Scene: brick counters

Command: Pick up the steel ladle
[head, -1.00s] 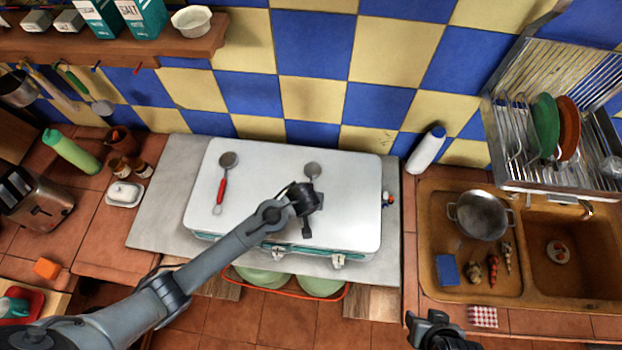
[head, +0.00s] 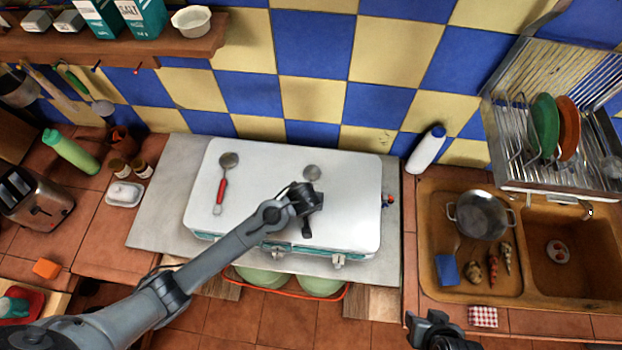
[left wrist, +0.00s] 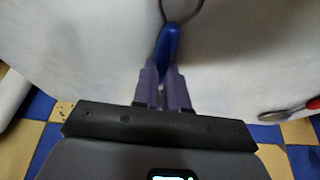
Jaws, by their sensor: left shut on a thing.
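A steel ladle (head: 312,172) lies on the white stove lid (head: 265,165); its round bowl shows in the head view, its handle hidden under my left gripper. The left wrist view shows a blue handle (left wrist: 168,42) with a wire loop at its end, between my left fingertips (left wrist: 163,74). My left gripper (head: 304,205) is shut on this handle, low over the lid. A second ladle (head: 228,160) with a red handle lies to the left on the lid. My right gripper (head: 435,328) is at the bottom edge, away from the ladles, its jaws unclear.
A white bottle (head: 426,148) stands right of the stove. The sink (head: 470,288) holds a pot (head: 481,215); a dish rack (head: 550,130) is above it. A toaster (head: 35,197) and butter dish (head: 125,194) are at left. The lid between the ladles is clear.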

